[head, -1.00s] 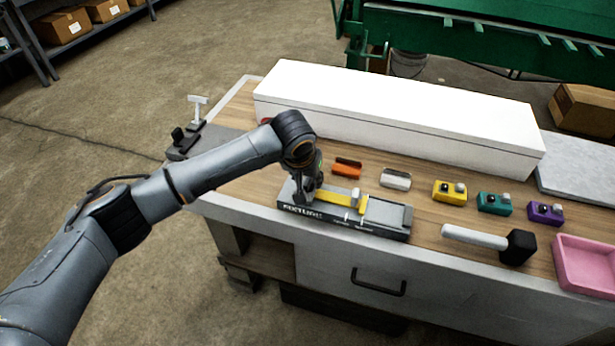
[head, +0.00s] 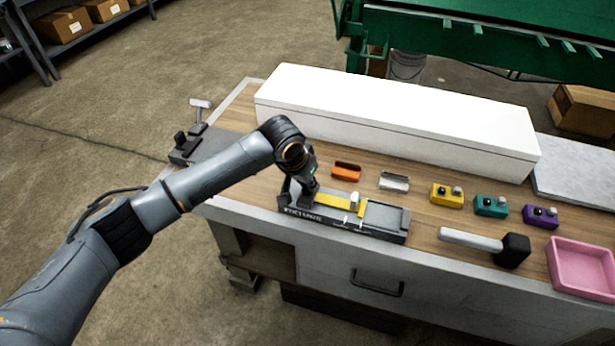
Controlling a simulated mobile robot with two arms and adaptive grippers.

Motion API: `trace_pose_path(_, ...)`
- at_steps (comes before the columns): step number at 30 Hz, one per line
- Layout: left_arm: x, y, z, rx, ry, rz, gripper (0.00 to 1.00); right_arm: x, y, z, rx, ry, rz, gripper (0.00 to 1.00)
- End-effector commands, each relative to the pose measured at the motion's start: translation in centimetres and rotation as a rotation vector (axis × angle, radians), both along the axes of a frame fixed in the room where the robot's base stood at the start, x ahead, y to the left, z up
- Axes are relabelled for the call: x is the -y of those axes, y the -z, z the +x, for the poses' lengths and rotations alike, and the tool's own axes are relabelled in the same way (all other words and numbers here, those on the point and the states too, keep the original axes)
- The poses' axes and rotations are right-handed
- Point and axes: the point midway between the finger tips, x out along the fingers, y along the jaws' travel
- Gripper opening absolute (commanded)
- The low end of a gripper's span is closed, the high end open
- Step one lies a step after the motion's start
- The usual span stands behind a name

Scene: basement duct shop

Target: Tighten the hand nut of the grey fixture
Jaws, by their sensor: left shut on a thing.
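The grey fixture (head: 385,217) lies along the front edge of the workbench, with lettering on its front side. A yellow strip (head: 332,201) lies in it, with a small white part and a yellow upright piece near its middle. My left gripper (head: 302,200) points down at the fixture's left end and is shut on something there. The hand nut is not clearly visible; the gripper and wrist cover that spot. My right gripper is not in the head view.
An orange block (head: 346,171) and a white block (head: 394,181) lie behind the fixture. Yellow, teal and purple blocks (head: 540,217), a mallet (head: 513,249) and a pink tray (head: 583,268) are to the right. A long white box (head: 400,120) stands behind.

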Motion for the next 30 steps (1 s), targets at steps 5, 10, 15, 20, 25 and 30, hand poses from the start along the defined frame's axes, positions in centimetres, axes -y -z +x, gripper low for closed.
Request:
trace_pose_path(5,-0.2,-0.2,0.1,-0.004,0.163,-0.001,0.00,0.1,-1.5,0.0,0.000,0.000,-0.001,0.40)
trace_pose_path(10,-0.2,0.0,0.1,-0.004,0.324,-0.002,0.00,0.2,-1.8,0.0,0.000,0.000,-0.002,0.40)
trace_pose_path(15,-0.2,0.1,0.3,-0.003,0.485,-0.004,0.00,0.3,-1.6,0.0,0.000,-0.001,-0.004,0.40)
trace_pose_path(20,-0.2,0.2,0.4,-0.002,0.639,-0.003,0.00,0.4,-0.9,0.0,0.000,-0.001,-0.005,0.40)
trace_pose_path(25,-0.2,0.3,0.5,-0.001,0.800,-0.004,0.00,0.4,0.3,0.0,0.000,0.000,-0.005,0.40)
trace_pose_path(30,-0.2,0.4,0.6,0.000,0.958,-0.004,0.00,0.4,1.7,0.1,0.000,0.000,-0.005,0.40)
